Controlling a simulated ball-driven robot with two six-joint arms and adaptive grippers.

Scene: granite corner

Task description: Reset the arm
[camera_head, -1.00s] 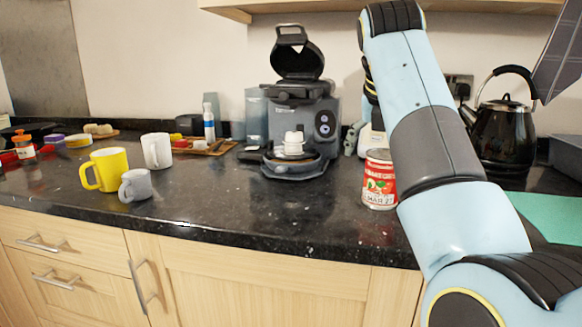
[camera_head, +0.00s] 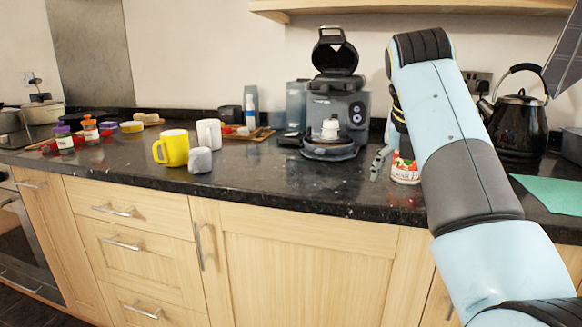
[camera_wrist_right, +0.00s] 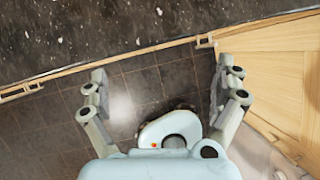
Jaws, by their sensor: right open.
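My right arm comes in from the right in the head view and reaches up over the counter. Its gripper (camera_head: 381,162) hangs behind the arm, partly hidden, beside a red and white can (camera_head: 405,171). In the wrist view the right gripper (camera_wrist_right: 162,88) has its two fingers wide apart with nothing between them. Below them are dark floor tiles and part of my own base. My left gripper is not in view.
A green sheet (camera_head: 552,192) lies at right. The counter's front middle is clear.

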